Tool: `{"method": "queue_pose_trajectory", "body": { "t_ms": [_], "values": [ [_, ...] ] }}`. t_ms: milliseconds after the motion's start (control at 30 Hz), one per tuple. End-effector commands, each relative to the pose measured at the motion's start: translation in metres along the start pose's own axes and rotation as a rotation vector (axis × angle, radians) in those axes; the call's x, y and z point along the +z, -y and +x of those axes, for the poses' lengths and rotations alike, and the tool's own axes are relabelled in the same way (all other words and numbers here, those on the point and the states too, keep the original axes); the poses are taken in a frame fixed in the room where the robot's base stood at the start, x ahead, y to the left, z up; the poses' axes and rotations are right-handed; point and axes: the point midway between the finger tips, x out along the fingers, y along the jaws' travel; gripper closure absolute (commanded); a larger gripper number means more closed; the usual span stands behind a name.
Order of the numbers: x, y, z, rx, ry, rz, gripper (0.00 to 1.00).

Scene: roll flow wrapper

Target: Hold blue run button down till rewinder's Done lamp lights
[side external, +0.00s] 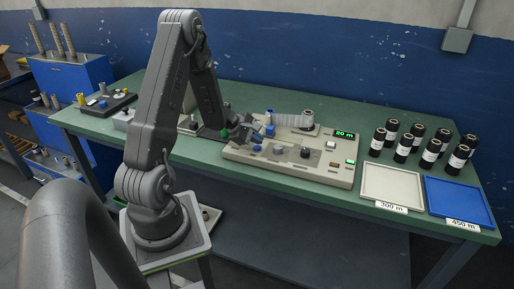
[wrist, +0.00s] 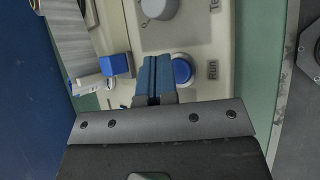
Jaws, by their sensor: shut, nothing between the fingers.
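The rewinder (side external: 290,172) is a beige console on the green bench, its display (side external: 345,134) reading "20 m" in green. The round blue run button (wrist: 182,70) sits beside the printed word "Run" in the wrist view. My gripper (wrist: 153,82) is shut and empty, with blue fingertips together just left of the button in that view. The fingers partly cover the button's left edge; I cannot tell whether they touch it. In the side view my gripper (side external: 256,138) is low over the console's left part. I cannot tell which small lamp is Done.
A grey knob (wrist: 158,8) and a blue block (wrist: 115,65) are close to my fingers. Several black rolls (side external: 404,147) stand at the right, behind a white tray (side external: 391,184) marked 300 m and a blue tray (side external: 456,195) marked 450 m.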

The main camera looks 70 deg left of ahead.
Motion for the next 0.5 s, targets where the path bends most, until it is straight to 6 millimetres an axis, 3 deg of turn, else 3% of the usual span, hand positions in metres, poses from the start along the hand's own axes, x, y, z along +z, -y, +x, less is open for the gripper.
{"method": "queue_pose_trajectory", "body": {
  "t_ms": [500],
  "values": [
    [0.008,-0.009,-0.011,0.003,0.001,0.003,1.00]
  ]
}}
